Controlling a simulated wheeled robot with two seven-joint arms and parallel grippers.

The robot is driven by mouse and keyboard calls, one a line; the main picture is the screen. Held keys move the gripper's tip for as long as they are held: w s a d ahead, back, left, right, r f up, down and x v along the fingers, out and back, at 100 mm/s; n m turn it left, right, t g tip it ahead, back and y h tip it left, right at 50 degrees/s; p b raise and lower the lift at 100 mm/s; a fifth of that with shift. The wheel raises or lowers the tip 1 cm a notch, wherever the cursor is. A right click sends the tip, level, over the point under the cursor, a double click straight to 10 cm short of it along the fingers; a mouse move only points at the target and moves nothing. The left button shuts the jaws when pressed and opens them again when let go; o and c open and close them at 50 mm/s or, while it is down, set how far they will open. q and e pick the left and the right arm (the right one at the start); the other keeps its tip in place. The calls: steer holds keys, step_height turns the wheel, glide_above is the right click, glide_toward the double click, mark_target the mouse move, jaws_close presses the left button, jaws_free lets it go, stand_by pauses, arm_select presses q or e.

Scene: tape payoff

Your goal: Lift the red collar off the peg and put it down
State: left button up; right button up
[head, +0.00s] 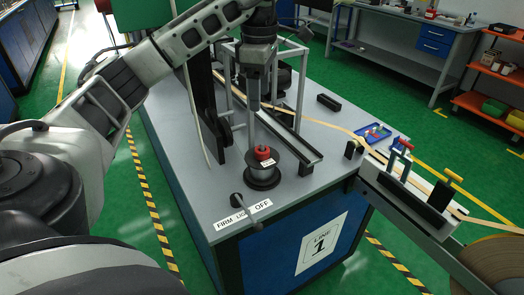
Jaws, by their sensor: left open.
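The red collar (262,153) sits on top of a dark spool-like base (262,178) near the front of the grey table. The peg itself is mostly hidden inside the collar. My left arm comes in from the left and bends down at the top of the picture. My right gripper is not in view.
A grey frame (303,85) and a dark rail (295,140) stand behind the collar. A lever (258,207) sits at the table's front edge by the "FIRM" and "OFF" label. A blue tray (374,133) and a tape track with a roll (495,262) are at right.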

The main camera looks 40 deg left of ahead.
arm_select(q)
steer(key=b, duration=0.1)
glide_toward(262, 144)
steer(key=f, duration=0.4)
steer(key=shift+s+f, duration=0.25)
steer(key=shift+f, duration=0.15)
steer(key=shift+w+f+p, duration=0.15)
steer(key=shift+f+p, duration=0.2)
steer(key=shift+f, duration=1.15)
steer(key=shift+w+f+p, duration=0.15)
steer(key=shift+f+p, duration=0.2)
steer(key=shift+f, duration=1.1)
steer(key=c, duration=1.1)
